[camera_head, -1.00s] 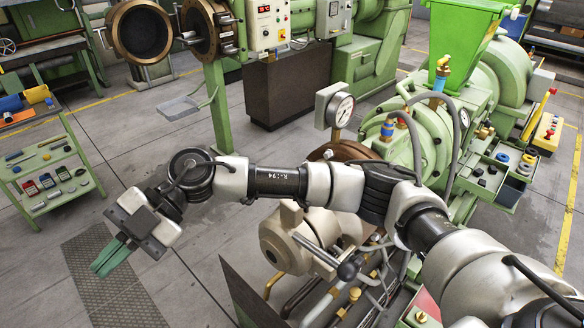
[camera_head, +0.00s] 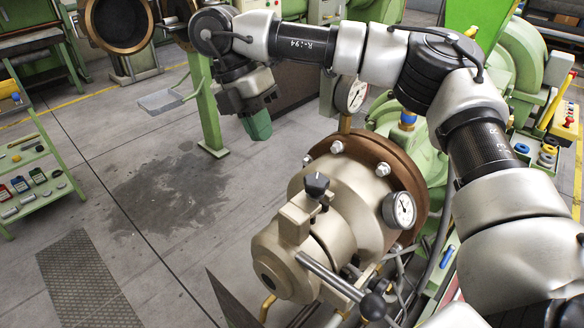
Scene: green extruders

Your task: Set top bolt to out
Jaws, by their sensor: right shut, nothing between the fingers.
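A beige cylindrical extruder head (camera_head: 345,225) sits against a brown round flange (camera_head: 405,170) in the lower middle. Bright bolts show around the flange rim; the highest one I see, a top bolt (camera_head: 337,147), is near the upper edge. A black knob (camera_head: 317,186) stands on top of the beige head. I cannot tell for certain which part the task calls the top bolt. My right gripper (camera_head: 258,128) has green fingers, points down and is shut and empty. It hangs up and left of the flange in the picture, apart from it. My left gripper is not in view.
A dial gauge (camera_head: 351,93) stands above the flange and another gauge (camera_head: 400,209) is on its right side. A lever with a black ball (camera_head: 372,305) sticks out at the front. A green tool cart (camera_head: 30,165) is at the left. Floor between is clear.

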